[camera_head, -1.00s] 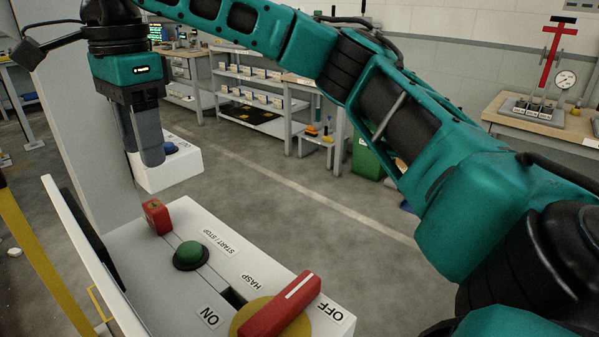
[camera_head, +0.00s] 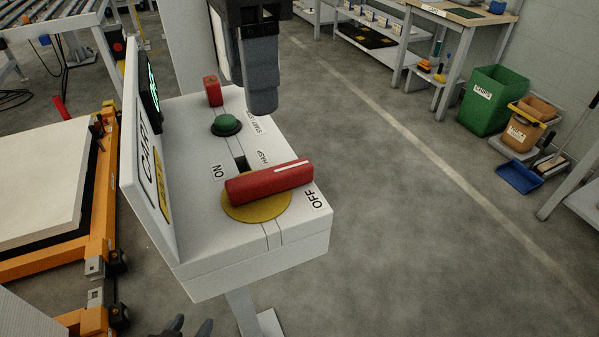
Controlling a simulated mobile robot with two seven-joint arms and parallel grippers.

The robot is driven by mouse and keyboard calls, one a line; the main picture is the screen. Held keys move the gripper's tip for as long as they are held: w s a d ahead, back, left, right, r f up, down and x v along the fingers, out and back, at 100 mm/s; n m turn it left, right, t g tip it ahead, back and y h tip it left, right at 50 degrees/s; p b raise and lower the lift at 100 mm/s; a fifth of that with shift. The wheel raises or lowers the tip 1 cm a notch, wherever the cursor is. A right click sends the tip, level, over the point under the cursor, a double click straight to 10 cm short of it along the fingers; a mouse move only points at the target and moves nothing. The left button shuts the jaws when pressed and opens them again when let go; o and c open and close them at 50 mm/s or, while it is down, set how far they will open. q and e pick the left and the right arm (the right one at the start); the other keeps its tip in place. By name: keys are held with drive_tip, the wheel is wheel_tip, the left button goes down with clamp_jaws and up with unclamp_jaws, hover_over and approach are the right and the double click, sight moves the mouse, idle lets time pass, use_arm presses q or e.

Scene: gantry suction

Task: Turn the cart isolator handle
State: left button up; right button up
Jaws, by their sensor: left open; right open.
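The isolator handle (camera_head: 262,184) is a red bar on a yellow round plate (camera_head: 256,212), on top of the white control box (camera_head: 220,262). Its white-lined end points right, near the OFF label (camera_head: 314,200); the ON label (camera_head: 219,171) is to the left of the bar. My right gripper (camera_head: 260,106) points down beyond the handle, above the far part of the box and clear of the handle. Its fingers overlap in this view and hold nothing visible. My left gripper (camera_head: 192,327) shows only dark fingertips at the bottom edge, below the box, apart and empty.
A green button (camera_head: 226,124) and a red block (camera_head: 213,91) sit on the box behind the handle. An upright sign panel (camera_head: 148,170) edges its left side. An orange-framed cart (camera_head: 60,255) stands left. The floor on the right is open, with bins (camera_head: 490,100) beyond.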

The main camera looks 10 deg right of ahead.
sight(261, 175)
wheel_tip(261, 175, down, 13)
drive_tip(key=shift+a+b, duration=0.1)
drive_tip(key=shift+b, duration=0.3)
clamp_jaws()
idle(0.5)
